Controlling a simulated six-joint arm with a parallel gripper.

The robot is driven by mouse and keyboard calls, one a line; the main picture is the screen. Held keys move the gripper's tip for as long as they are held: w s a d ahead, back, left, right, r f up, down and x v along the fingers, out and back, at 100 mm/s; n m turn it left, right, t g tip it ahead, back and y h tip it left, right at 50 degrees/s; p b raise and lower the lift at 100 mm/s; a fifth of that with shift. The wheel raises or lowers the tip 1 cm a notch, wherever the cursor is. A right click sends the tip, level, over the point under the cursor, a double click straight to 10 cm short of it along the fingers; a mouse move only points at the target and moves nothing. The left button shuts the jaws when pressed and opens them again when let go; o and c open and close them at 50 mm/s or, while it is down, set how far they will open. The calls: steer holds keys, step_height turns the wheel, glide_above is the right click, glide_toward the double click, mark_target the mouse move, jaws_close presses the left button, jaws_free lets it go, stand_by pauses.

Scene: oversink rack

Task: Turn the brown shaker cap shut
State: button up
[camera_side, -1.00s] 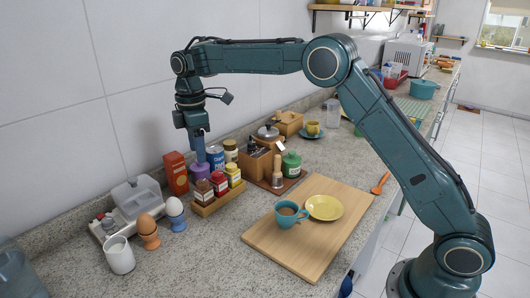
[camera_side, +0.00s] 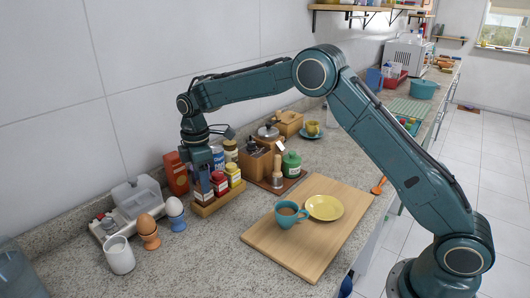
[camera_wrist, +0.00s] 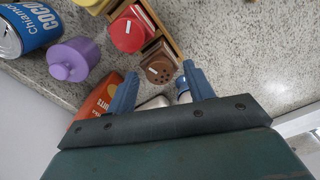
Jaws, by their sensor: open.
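The brown shaker cap (camera_wrist: 160,68) shows in the wrist view with a ring of dark holes on top. It stands at the near end of a wooden rack (camera_side: 214,206), beside the red-capped shaker (camera_side: 219,182). My gripper (camera_wrist: 160,71) is open, with one blue finger on either side of the brown cap in the wrist view. I cannot tell whether either finger touches it. In the side view my gripper (camera_side: 204,180) points down at the brown shaker and mostly hides it.
The red cap (camera_wrist: 128,35) and a yellow cap (camera_wrist: 90,3) continue the row. A purple lidded pot (camera_wrist: 73,60), a blue cocoa can (camera_wrist: 28,30) and an orange box (camera_wrist: 98,98) stand close by. Egg cups (camera_side: 151,241) stand left of the rack. A cutting board (camera_side: 300,245) lies to the right.

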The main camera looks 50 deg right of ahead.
steer(key=c, duration=1)
steer(key=shift+m, duration=6.4)
steer(key=o, duration=1)
steer(key=shift+n, duration=0.4)
